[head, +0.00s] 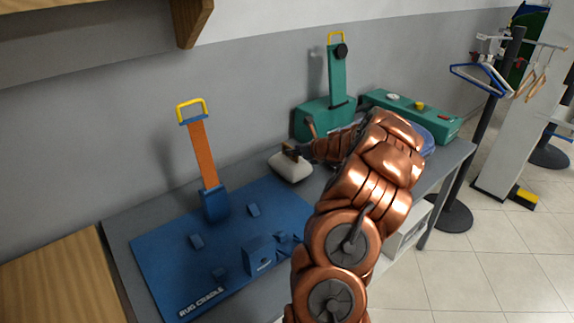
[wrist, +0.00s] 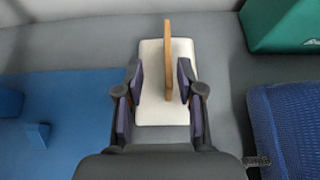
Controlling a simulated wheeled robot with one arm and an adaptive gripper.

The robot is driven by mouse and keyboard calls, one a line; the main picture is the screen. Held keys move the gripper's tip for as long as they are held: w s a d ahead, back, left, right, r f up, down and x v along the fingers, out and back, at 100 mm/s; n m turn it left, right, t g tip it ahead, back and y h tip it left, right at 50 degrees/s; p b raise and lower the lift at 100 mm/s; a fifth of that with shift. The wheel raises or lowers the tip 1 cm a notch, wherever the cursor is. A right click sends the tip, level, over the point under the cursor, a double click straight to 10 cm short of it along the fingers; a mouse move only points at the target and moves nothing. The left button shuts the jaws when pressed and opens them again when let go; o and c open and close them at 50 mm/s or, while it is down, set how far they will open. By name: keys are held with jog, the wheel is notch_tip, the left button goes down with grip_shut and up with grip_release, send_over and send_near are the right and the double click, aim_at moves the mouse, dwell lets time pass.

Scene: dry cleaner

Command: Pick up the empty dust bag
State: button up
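The dust bag appears to be the cream, flat, pillow-like pad (head: 290,167) on the grey table, just right of the blue board. In the wrist view the pad (wrist: 158,105) lies below my gripper, with a thin tan plate (wrist: 168,55) standing upright on it. My gripper (wrist: 160,80) is open, its two dark fingers on either side of the plate. The plate is nearer the right finger, with a gap on the left. In the head view my gripper (head: 293,150) is small and partly hidden by my arm.
A blue "RUG CRADLE" board (head: 160,262) with an orange upright (head: 203,155) covers the table's left part. A green stand (head: 337,78) and green box (head: 410,113) are behind. A blue mesh item (wrist: 288,130) lies right. Hanger racks (head: 490,130) stand beyond the table.

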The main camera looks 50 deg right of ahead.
aim_at(286, 148)
jog(key=shift+w+d+f, duration=0.25)
jog(key=shift+w+f, duration=0.1)
jog(key=shift+w, duration=0.15)
jog(key=shift+w+d+f+p, duration=0.1)
jog(key=shift+w+d+p, duration=0.25)
jog(key=shift+w, duration=0.3)
jog(key=x, duration=0.2)
jog(key=shift+w+p, duration=0.4)
jog(key=shift+w, duration=0.05)
jog(key=shift+w+d+f, duration=0.1)
jog(key=shift+w+f, duration=0.15)
jog(key=shift+w, duration=0.4)
grip_shut()
